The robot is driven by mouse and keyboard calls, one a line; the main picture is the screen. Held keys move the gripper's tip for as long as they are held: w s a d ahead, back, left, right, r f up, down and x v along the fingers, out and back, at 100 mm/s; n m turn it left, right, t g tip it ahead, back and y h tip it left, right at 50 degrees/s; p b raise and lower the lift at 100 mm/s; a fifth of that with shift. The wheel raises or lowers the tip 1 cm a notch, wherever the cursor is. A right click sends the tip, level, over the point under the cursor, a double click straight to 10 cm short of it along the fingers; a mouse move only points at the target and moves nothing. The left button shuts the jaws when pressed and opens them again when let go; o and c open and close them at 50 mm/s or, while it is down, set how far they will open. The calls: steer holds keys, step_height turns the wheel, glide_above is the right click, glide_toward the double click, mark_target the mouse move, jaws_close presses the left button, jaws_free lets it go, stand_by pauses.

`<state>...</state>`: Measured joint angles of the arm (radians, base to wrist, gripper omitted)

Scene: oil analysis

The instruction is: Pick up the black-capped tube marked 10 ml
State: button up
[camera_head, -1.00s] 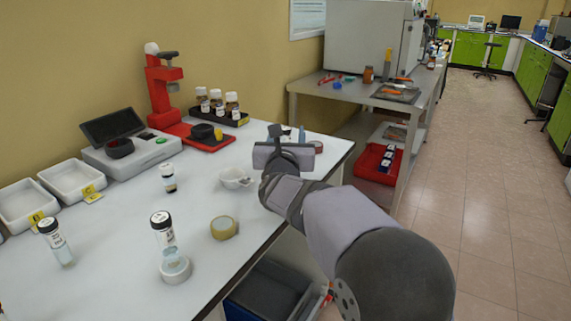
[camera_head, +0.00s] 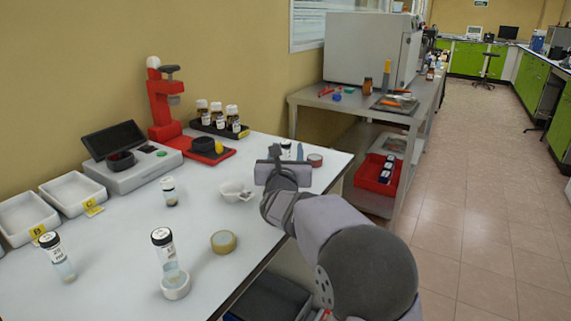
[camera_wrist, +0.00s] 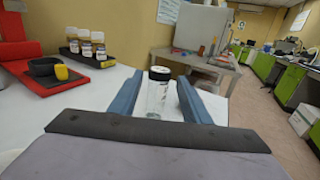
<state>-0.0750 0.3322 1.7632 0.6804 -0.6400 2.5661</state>
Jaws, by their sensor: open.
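A clear tube with a black cap (camera_wrist: 158,94) stands upright on the table in the wrist view. Its marking is too small to read. My gripper (camera_wrist: 159,88) is open, with one blue finger to each side of this tube in the picture; I cannot tell how deep the tube is between them. In the head view my gripper (camera_head: 292,152) is at the table's far right part and mostly hides that tube. Other black-capped tubes stand at the left (camera_head: 58,258) and by a white ring (camera_head: 168,262); a small dark-bottomed vial (camera_head: 169,192) stands behind them.
A white mortar (camera_head: 236,191) and a tape roll (camera_head: 224,242) lie left of my arm. A reddish tape roll (camera_head: 315,160) is just right of my gripper. A red stand (camera_head: 160,105) and a rack of brown bottles (camera_head: 220,128) stand at the back. The table's middle is fairly clear.

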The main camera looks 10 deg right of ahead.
steer(key=shift+p+x, duration=0.35)
steer(key=shift+x, duration=1.6)
steer(key=shift+a, duration=0.2)
steer(key=shift+c, duration=0.3)
jaws_close()
steer(key=shift+r, duration=0.1)
step_height(320, 180, up, 18)
steer(key=p, duration=0.6)
